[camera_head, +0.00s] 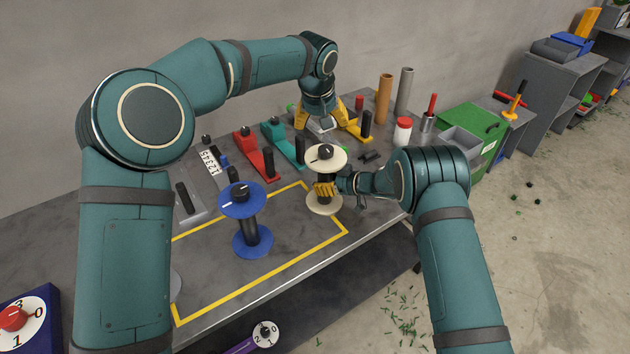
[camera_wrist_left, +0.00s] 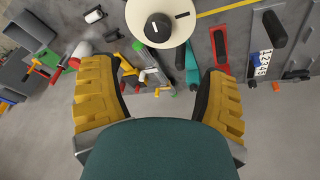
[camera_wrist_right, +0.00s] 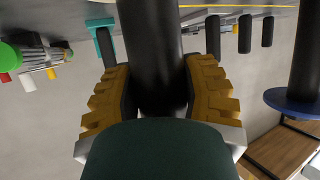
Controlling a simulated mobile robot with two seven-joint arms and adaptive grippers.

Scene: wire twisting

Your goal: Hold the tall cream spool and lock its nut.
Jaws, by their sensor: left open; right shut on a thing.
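The tall cream spool (camera_head: 315,161) stands upright on the table, with a black core between its cream flanges. Its black nut (camera_head: 325,151) sits on top; in the left wrist view the nut (camera_wrist_left: 158,28) bears a white mark that does not line up with the dark mark on the cream flange (camera_wrist_left: 178,35). My right gripper (camera_head: 325,189) is shut on the core below the top flange; the right wrist view shows its yellow fingers (camera_wrist_right: 160,100) on both sides of the black core (camera_wrist_right: 150,45). My left gripper (camera_head: 320,118) is open and empty, behind and above the spool.
A blue spool (camera_head: 253,241) stands to the left inside the yellow outline. Red (camera_head: 251,151) and teal (camera_head: 281,143) clamp-like tools lie behind. A red-capped jar (camera_head: 402,131) and upright tubes (camera_head: 384,97) stand at the back right. The front of the outlined area is clear.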

